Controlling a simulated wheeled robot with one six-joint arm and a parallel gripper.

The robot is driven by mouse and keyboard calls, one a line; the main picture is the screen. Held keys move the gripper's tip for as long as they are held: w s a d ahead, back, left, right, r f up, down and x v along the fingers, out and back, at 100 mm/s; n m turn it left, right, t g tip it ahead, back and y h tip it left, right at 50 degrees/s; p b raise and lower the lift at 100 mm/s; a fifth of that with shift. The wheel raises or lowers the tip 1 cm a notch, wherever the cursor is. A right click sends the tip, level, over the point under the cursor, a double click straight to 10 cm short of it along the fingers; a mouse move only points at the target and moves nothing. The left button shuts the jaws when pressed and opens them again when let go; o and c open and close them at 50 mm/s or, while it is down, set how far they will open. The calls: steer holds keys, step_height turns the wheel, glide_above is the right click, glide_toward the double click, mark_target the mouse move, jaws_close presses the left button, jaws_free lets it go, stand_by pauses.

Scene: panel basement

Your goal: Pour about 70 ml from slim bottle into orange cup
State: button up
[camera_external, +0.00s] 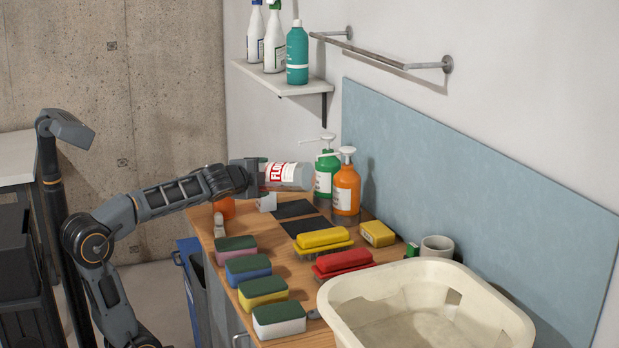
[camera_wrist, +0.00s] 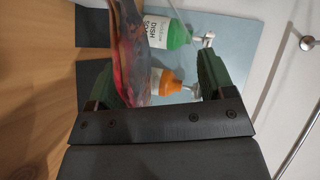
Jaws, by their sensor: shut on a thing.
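A clear slim bottle (camera_external: 289,175) with a red and white label lies almost level in the air in the external view. My gripper (camera_external: 256,176) is shut on it at its left part. The bottle's broad end points right; its other end is hidden by my gripper. In the wrist view the bottle (camera_wrist: 128,55) shows reddish and see-through between the fingers (camera_wrist: 155,82). The orange cup (camera_external: 225,208) stands on the worktop's far left corner, below and left of my gripper, its top partly hidden by my arm. I cannot tell any liquid in the cup.
Green (camera_external: 325,174) and orange (camera_external: 346,188) pump bottles stand close behind and right of the held bottle. Several sponges (camera_external: 249,268) line the worktop's (camera_external: 313,337) left edge. Yellow (camera_external: 322,239) and red (camera_external: 343,261) brushes lie mid-worktop. A cream basin (camera_external: 430,275) fills the right.

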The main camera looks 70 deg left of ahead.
mark_target(262, 190)
steer(key=f+b, duration=0.1)
steer(key=f+m+b, duration=0.1)
steer(key=b, duration=0.1)
steer(key=f+m+y+b, duration=0.1)
steer(key=shift+w+d+f+g, duration=0.15)
steer(key=shift+d+g, duration=0.15)
steer(key=shift+f+m+y+b, duration=0.3)
steer(key=shift+f+m+b, duration=0.05)
steer(key=shift+m+b, duration=0.25)
steer(key=shift+w+d+r, duration=0.1)
steer(key=shift+r, duration=0.2)
steer(key=shift+d+f+m, duration=0.1)
steer(key=shift+f+m, duration=0.05)
steer(key=shift+m, duration=0.35)
steer(key=shift+r+m+y+p, duration=0.3)
steer(key=shift+r+y+p, duration=0.1)
steer(key=shift+r+p, duration=0.15)
steer(key=shift+r, duration=0.1)
